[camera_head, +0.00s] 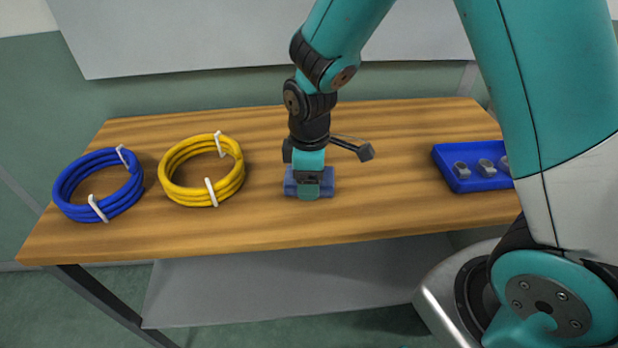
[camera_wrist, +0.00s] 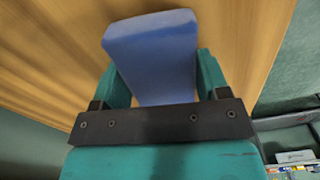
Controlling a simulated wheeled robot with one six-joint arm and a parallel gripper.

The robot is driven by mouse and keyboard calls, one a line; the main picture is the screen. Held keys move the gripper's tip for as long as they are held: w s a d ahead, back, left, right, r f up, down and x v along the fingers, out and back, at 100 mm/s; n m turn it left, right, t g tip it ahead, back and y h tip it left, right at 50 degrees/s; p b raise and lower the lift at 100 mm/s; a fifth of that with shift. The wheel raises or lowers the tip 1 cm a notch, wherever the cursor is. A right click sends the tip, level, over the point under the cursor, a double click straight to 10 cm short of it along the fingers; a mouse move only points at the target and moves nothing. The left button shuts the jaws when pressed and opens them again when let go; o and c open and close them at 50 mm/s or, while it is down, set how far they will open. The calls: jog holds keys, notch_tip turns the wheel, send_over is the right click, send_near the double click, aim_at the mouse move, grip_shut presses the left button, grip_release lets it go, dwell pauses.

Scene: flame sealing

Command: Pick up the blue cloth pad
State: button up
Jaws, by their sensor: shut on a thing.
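The blue cloth pad (camera_wrist: 152,50) lies between the two fingers of my gripper (camera_wrist: 160,85) in the wrist view, and the fingers are shut on its sides. In the head view the pad (camera_head: 326,188) shows at both sides of my gripper (camera_head: 309,188), low over the wooden table. My gripper hides the pad's middle there. I cannot tell whether the pad touches the table or is slightly above it.
A coiled blue cable (camera_head: 72,179) and a coiled yellow cable (camera_head: 178,191), each with white ties, lie on the left of the wooden table (camera_head: 270,225). A blue tray (camera_head: 470,150) with several small grey parts sits at the right. Bare table lies between them.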

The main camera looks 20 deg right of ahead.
notch_tip(320, 180, up, 20)
jog(key=shift+f+p, duration=0.15)
jog(key=shift+p, duration=0.25)
jog(key=shift+o, duration=0.5)
